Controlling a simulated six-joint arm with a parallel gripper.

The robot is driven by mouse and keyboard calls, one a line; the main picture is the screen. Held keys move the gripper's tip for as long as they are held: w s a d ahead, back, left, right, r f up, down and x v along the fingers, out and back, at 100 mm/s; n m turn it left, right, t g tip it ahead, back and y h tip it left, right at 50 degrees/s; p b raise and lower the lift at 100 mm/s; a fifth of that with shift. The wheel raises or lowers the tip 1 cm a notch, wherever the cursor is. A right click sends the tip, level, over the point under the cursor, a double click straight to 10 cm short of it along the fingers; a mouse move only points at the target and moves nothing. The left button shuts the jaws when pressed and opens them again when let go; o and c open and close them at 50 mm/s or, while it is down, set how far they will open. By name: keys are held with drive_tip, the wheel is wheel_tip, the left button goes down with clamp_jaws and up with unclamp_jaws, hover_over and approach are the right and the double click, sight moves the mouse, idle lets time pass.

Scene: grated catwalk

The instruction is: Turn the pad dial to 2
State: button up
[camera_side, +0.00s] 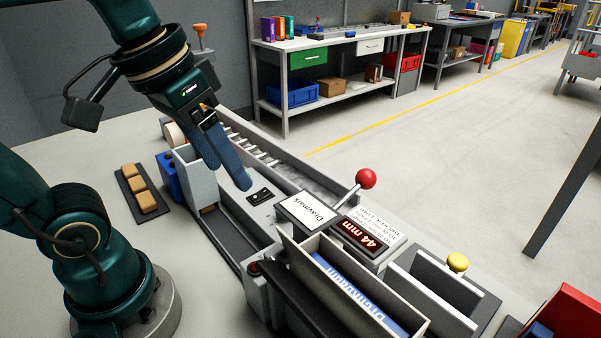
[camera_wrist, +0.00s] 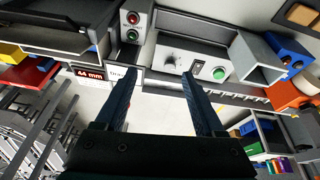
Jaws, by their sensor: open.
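A light panel (camera_wrist: 181,47) shows between and beyond my fingertips in the wrist view. In the side view my gripper (camera_side: 240,180) points down over the machine, above the panel (camera_side: 262,197); the dial cannot be made out there. I cannot tell any contact with the dial.
A red-ball lever (camera_side: 365,179) rises right of the Draymark plate (camera_side: 309,210). A display (camera_side: 361,236) reads 44 mm. A yellow knob (camera_side: 458,262) stands nearer. A tray of tan blocks (camera_side: 139,188) lies left. Red and green lamps or buttons (camera_wrist: 132,27) sit beside the panel.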

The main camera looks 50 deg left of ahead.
drive_tip(key=w+a+f+n+g+h, duration=0.1)
drive_tip(key=w+g, duration=0.2)
drive_tip(key=w, duration=0.3)
drive_tip(key=w+a+f+n+g, duration=0.2)
drive_tip(key=w+g, duration=0.1)
drive_tip(key=w, duration=0.4)
drive_tip(key=shift+g, duration=0.8)
drive_tip(key=f, duration=0.2)
drive_tip(key=w+a+f, duration=0.1)
drive_tip(key=f, duration=0.2)
drive_tip(key=shift+w+a+f, duration=0.15)
drive_tip(key=shift+f, duration=0.25)
drive_tip(key=shift+f+h, duration=0.3)
drive_tip(key=shift+f, duration=0.15)
drive_tip(key=shift+x, duration=2.45)
drive_tip(key=shift+s+a, duration=0.1)
drive_tip(key=shift+s, duration=0.1)
clamp_jaws()
